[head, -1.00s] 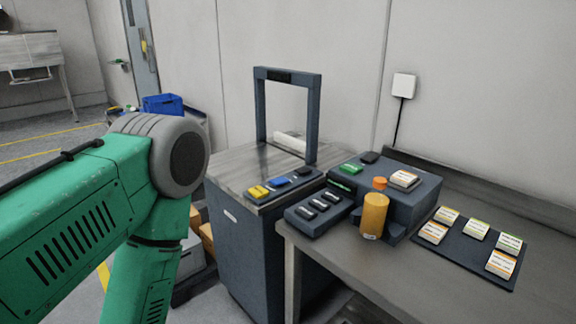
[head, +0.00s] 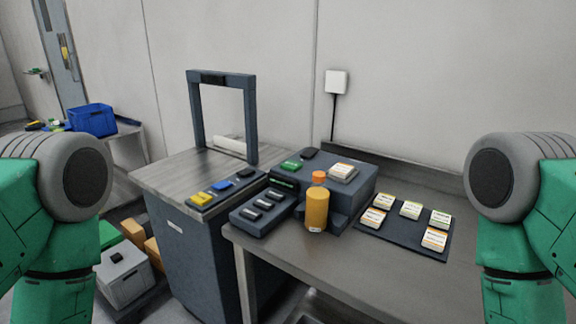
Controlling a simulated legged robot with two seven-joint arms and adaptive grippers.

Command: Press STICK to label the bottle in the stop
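The machine's top has a green button (head: 292,166), a black button (head: 310,153) and a stack of labels (head: 343,171). Any lettering on the buttons is too small to read. A small dark panel (head: 246,218) with several black keys lies at the machine's left. Both my green arms show at the picture's sides, but neither gripper is in view.
A cabinet (head: 188,255) with a dark upright frame (head: 194,115) and a yellow, blue and black button strip stands to the left. Crates (head: 124,277) sit on the floor. The table front is clear.

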